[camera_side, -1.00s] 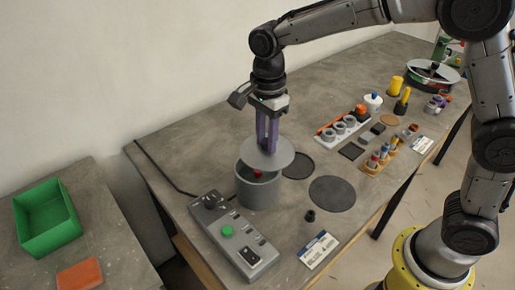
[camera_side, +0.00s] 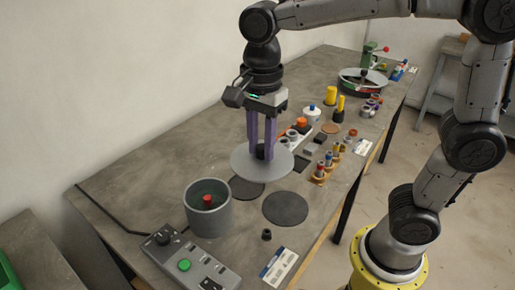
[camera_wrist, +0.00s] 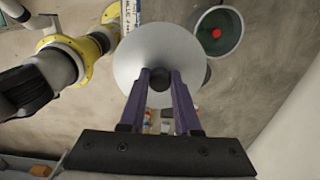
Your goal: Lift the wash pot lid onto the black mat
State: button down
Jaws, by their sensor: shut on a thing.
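The wash pot lid (camera_side: 245,166), a flat light-grey disc with a dark knob, hangs level from my gripper (camera_side: 263,149). The purple fingers are shut on the knob, also seen in the wrist view (camera_wrist: 160,82). The open grey wash pot (camera_side: 208,220) stands to the lower left of the lid, with a red-topped thing (camera_side: 208,200) inside. Two dark round mats lie on the bench: one (camera_side: 246,190) is partly hidden by the lid, the other (camera_side: 286,209) is fully clear. I cannot tell which is the task's black mat.
A control box (camera_side: 188,262) with a green button stands in front of the pot. A small black part (camera_side: 267,234) and a label card (camera_side: 279,268) lie near the front edge. A white holder, bottles and small parts crowd the bench behind and right of the lid.

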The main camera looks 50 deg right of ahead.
jog(key=shift+r, duration=0.3)
jog(key=shift+w+a, duration=0.15)
jog(key=shift+w, duration=0.25)
jog(key=shift+n, duration=0.8)
jog(key=f, duration=0.1)
jog(key=w+f, duration=0.2)
jog(key=f, duration=0.1)
jog(key=shift+d, duration=0.25)
jog(key=shift+m, duration=0.8)
jog(key=shift+s+d+f, duration=0.5)
jog(key=shift+d+f, duration=1.35)
jog(key=shift+f, duration=1.35)
jog(key=shift+s+d+f, duration=0.55)
jog(key=shift+d+f, duration=1.3)
jog(key=shift+f, duration=1.4)
jog(key=shift+s+d+f, duration=0.5)
jog(key=shift+d+f, duration=1.35)
jog(key=shift+f, duration=1.35)
jog(key=shift+f, duration=0.5)
